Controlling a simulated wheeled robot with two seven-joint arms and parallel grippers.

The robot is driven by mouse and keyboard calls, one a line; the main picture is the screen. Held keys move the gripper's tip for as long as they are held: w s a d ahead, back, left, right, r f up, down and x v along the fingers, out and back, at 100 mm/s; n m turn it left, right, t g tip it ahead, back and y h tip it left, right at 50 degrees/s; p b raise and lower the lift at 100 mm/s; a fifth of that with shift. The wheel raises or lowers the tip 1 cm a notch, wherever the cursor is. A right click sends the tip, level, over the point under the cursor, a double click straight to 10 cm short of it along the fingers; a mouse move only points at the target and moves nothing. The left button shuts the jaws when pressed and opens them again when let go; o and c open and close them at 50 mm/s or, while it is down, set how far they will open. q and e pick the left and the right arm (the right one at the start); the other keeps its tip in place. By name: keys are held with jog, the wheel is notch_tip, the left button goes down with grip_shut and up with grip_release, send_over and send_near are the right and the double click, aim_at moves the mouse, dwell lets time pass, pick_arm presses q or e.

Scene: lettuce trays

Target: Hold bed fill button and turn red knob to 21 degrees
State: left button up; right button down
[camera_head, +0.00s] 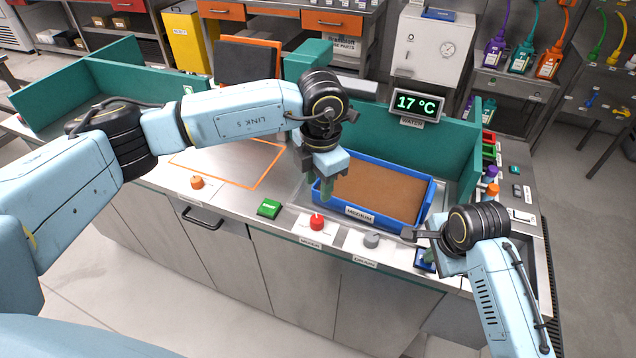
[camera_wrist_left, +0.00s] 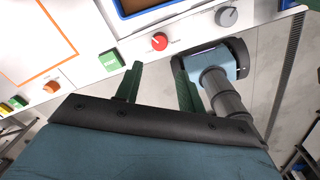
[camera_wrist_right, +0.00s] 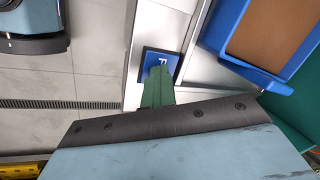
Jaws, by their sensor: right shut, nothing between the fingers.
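The red knob (camera_head: 317,223) sits on the front of the steel counter, and it also shows in the left wrist view (camera_wrist_left: 159,41). My left gripper (camera_head: 326,196) is above and just behind it in the head view. In the left wrist view its green fingers (camera_wrist_left: 158,64) are apart, with nothing between them and the knob beyond their tips. A blue button (camera_head: 424,260) with a white letter is on the counter's right front. My right gripper (camera_wrist_right: 158,70) is shut and empty, its tips over this blue button (camera_wrist_right: 153,56). I cannot tell whether they press it.
A display (camera_head: 416,104) reads 17 °C. A blue tray (camera_head: 431,204) of brown medium stands behind the knobs. A grey knob (camera_head: 372,241) lies between the red knob and blue button. A green button (camera_head: 269,208) and orange knob (camera_head: 197,182) are left. Green panels (camera_head: 457,150) bound the back.

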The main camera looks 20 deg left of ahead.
aim_at(316, 219)
pick_arm(q)
jog(key=shift+o, duration=1.3)
jog(key=f+n, duration=0.3)
jog(key=f, duration=0.1)
jog(key=f+n, duration=0.3)
jog(key=f, duration=0.1)
jog(key=f+n+h, duration=0.1)
jog(key=f+n, duration=0.2)
jog(key=f, duration=0.1)
jog(key=shift+w+a, duration=0.25)
jog(key=shift+a, duration=0.15)
jog(key=c, duration=1)
jog(key=shift+o, duration=0.2)
